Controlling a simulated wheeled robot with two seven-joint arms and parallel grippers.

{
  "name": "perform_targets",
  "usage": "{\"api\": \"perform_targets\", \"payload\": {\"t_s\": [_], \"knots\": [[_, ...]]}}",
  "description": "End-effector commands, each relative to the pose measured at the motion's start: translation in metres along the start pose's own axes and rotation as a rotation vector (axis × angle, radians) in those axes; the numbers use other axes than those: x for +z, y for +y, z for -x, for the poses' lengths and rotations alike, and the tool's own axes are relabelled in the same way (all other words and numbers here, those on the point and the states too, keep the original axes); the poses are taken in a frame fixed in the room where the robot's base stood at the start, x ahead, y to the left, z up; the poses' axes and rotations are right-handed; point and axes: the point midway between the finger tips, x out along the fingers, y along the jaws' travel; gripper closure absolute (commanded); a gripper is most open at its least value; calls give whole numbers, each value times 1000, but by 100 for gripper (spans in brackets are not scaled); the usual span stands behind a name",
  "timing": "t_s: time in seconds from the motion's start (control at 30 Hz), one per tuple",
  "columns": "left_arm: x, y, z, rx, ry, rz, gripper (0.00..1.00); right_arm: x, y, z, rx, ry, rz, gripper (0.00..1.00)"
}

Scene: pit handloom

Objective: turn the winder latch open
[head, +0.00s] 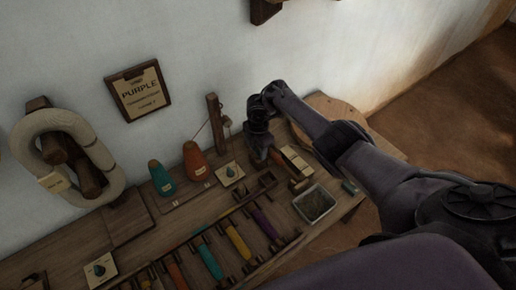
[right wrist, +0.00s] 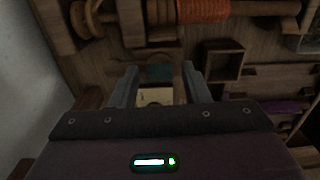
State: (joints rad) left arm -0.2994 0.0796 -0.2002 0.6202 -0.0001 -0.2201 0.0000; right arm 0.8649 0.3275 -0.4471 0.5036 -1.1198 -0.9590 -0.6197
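A small dark teal knob on a cream plate (head: 230,172) sits on the bench beside the orange cone; it looks like the winder latch, though I cannot read its label. My right gripper (head: 263,156) points down over the bench, just right of this plate. In the right wrist view, the gripper (right wrist: 158,78) is open, its two fingers apart on either side of a teal piece (right wrist: 159,72) and a cream patch (right wrist: 155,97). These seem to be the same knob and plate. I see no contact. My left gripper is not in view.
An orange cone (head: 196,162) and a teal cone (head: 161,180) stand near the wall. A wooden post (head: 215,122) rises close to the gripper. A metal tray (head: 315,204) and a rack with a purple bobbin (head: 265,223) lie nearer me. An orange spool (right wrist: 203,8) lies ahead.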

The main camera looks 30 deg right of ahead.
Motion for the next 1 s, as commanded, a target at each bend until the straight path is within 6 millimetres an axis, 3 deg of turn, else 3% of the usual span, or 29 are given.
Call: {"api": "perform_targets", "payload": {"t_s": [0.37,0.73,1.0], "knots": [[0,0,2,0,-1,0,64,0,0,5,1,1,0,53],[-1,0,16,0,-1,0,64,0,1,64,3,-1,0,53],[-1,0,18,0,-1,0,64,0,0,78,0,0,-2,53]]}}
